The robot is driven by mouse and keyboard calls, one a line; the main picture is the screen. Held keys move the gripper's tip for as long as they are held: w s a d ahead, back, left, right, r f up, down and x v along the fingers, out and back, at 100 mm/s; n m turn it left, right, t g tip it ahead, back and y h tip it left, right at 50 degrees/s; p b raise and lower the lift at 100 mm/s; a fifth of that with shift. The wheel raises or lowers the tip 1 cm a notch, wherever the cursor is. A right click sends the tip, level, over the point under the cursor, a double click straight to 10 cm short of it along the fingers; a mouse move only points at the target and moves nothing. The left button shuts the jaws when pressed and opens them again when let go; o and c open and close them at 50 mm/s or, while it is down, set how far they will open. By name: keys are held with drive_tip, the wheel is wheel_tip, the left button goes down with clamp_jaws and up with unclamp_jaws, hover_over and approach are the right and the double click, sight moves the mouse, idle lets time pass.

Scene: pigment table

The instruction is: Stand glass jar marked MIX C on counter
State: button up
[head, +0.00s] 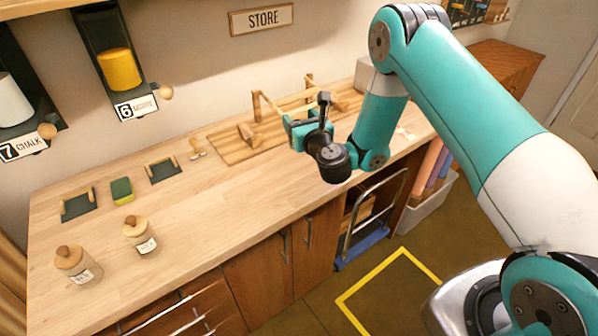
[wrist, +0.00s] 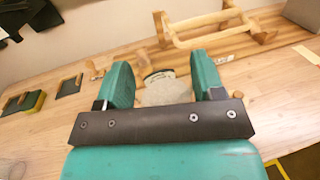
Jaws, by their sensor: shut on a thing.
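My gripper (head: 296,130) is over the back part of the wooden counter (head: 190,200), beside the slatted wooden board. In the wrist view my gripper (wrist: 162,72) has a pale greyish, rounded thing (wrist: 168,92) with a dark edge between its two teal fingers, and is shut on it. It may be a glass jar, but no marking on it can be read. In the head view it is mostly hidden by the gripper. Two glass jars with wooden knob lids, a left one (head: 80,268) and a right one (head: 141,238), stand upright at the front left; their labels are too small to read.
A green and yellow sponge (head: 122,190) lies between two dark pads with wooden handles (head: 78,204) (head: 164,170). The slatted board (head: 228,148) carries a wooden frame (wrist: 205,25). The counter's middle is clear. Chalk and another pigment dispenser hang on the wall at left.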

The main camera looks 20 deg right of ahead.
wheel_tip(320, 180, down, 13)
drive_tip(key=b, duration=0.9)
drive_tip(key=shift+r, duration=0.15)
drive_tip(key=shift+f+b, duration=0.2)
drive_tip(key=shift+b, duration=0.1)
drive_tip(key=o, duration=1.1)
drive_tip(key=shift+o, duration=0.2)
drive_tip(key=shift+r, duration=0.1)
